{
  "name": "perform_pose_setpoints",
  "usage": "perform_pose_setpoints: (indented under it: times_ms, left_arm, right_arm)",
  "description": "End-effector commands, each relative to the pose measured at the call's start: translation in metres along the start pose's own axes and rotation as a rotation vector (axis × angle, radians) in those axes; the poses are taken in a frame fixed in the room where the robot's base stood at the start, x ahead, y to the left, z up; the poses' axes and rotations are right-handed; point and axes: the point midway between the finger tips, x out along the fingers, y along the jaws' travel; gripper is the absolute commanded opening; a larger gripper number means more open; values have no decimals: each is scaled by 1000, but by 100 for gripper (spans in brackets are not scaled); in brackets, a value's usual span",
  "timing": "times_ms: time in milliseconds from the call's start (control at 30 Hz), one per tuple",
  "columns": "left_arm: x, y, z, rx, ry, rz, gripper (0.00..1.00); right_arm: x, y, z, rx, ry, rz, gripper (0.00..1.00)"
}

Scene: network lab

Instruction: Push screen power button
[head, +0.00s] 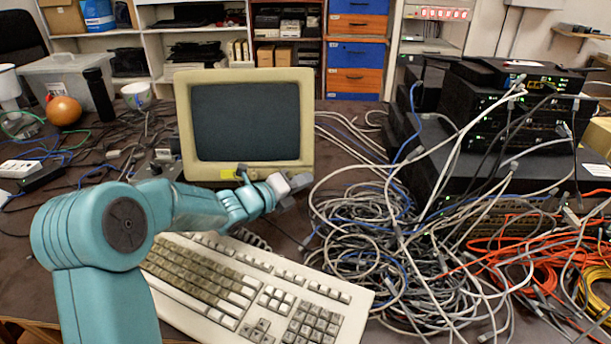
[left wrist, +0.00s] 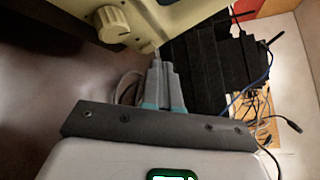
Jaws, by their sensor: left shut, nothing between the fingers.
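The screen, a beige monitor with a dark display (head: 245,122), stands on the table behind the keyboard. My left gripper (head: 301,182) is shut and empty in front of the monitor's lower right corner. In the left wrist view its closed fingers (left wrist: 157,66) point at the monitor's lower bezel (left wrist: 170,18). A round cream knob (left wrist: 113,22) is on that bezel, left of the fingertips. A small pale part (left wrist: 147,48) lies right at the fingertips; I cannot tell whether it is the power button or whether they touch. My right gripper is not in view.
A beige keyboard (head: 250,290) lies under my left arm. A large tangle of grey cables (head: 370,235) lies right of the gripper. Stacked black network devices (head: 500,115) with green lights stand at the right. An orange ball (head: 63,110) and small items are at the left.

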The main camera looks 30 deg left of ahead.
Motion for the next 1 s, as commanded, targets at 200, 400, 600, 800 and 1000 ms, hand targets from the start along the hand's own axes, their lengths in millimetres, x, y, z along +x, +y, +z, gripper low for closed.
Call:
perform_pose_setpoints:
  times_ms: [200, 400, 600, 800, 1000]
  left_arm:
    - [5, 4, 3, 1, 1, 0, 0]
    - [5, 4, 3, 0, 1, 0, 0]
    - [6, 5, 4, 0, 0, 0, 0]
    - [7, 6, 5, 0, 0, 1, 0]
    - [7, 6, 5, 0, 0, 0, 0]
  right_arm:
    - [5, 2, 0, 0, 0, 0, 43]
    - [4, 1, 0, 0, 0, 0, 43]
    - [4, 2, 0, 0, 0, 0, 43]
    - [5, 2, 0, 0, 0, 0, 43]
    - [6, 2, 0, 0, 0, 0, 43]
